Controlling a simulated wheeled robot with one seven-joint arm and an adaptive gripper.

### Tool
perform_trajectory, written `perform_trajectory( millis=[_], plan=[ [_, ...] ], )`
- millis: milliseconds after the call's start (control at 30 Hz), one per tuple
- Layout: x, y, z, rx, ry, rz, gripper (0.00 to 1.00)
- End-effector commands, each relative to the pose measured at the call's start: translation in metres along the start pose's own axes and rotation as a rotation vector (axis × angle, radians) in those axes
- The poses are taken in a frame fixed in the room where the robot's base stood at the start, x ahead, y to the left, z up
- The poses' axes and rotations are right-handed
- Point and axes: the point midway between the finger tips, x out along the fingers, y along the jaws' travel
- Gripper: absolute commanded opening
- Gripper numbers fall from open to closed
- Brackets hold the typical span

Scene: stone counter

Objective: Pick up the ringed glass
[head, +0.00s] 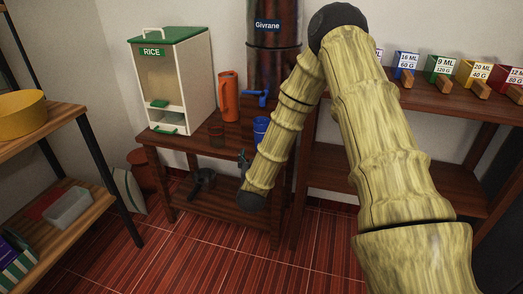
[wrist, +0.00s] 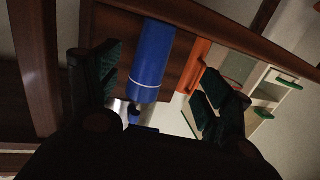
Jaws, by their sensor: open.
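The ringed glass (head: 261,127) is a blue cylinder on the small wooden table, below the blue tap and partly behind my arm. In the wrist view the blue glass (wrist: 153,55) shows a thin white ring around it. My gripper (wrist: 158,88) is open, with one dark green-padded finger on each side of the picture and the glass between their lines of reach. It is not holding the glass, and I cannot tell how far ahead the glass stands. In the head view only a small dark bit of my gripper (head: 243,160) shows beside my arm.
The rice dispenser (head: 172,80) is farther left. The dark Givrane tank (head: 274,55) with its blue tap (head: 256,96) is behind. A shelf of coloured boxes (head: 441,68) is at right.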

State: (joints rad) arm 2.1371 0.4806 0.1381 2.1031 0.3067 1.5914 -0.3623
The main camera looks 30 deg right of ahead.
Motion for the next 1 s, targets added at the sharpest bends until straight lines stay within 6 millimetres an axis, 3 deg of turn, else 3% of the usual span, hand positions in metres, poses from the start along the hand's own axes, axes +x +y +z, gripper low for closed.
perform_trajectory(
  millis=[233,500,767,1000],
  plan=[
    [0.018,0.007,-0.007,0.012,0.040,0.034,0.79],
    [0.054,0.007,-0.008,0.011,0.039,0.032,0.79],
    [0.069,0.008,-0.008,0.011,0.038,0.032,0.79],
    [0.099,0.011,-0.008,0.012,0.039,0.032,0.79]
  ],
)
